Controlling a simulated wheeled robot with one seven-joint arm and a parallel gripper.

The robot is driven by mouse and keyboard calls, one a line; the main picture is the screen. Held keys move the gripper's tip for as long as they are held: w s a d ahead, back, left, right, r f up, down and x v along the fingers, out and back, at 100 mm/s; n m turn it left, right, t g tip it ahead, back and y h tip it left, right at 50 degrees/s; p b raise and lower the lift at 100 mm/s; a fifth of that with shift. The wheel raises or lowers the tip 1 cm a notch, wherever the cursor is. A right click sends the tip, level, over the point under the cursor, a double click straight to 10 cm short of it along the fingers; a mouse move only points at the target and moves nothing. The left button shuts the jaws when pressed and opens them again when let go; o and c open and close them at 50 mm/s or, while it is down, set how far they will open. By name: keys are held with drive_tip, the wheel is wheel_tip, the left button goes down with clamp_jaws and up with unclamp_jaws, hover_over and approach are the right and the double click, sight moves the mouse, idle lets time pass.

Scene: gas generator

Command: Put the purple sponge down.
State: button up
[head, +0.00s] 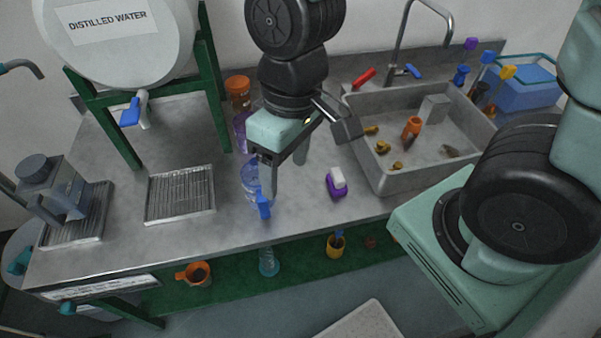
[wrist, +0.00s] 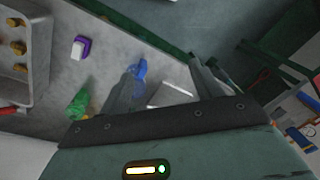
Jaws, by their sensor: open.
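The purple sponge (head: 337,186), purple with a white side, rests on the grey counter (head: 300,215) just left of the sink. It also shows in the wrist view, at the upper left (wrist: 81,47). My gripper (head: 284,177) is open with nothing between its fingers. It hangs above the counter to the left of the sponge, apart from it. In the wrist view the open fingers (wrist: 165,82) point away from the sponge.
The sink (head: 400,180) holds orange and yellowish items. A metal drain grate (head: 180,193) lies left. The counter's front edge runs below.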

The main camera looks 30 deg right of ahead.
drive_tip(key=s+r, duration=0.1)
drive_tip(key=s+r+n, duration=0.1)
drive_tip(key=s, duration=0.1)
drive_tip(key=s+n, duration=0.1)
drive_tip(key=s, duration=0.1)
drive_tip(key=shift+s+a+r+h, duration=0.1)
drive_tip(key=shift+a+r+h, duration=0.2)
drive_tip(key=shift+r+h, duration=0.1)
wheel_tip(320, 180, down, 5)
drive_tip(key=b, duration=0.5)
idle(0.4)
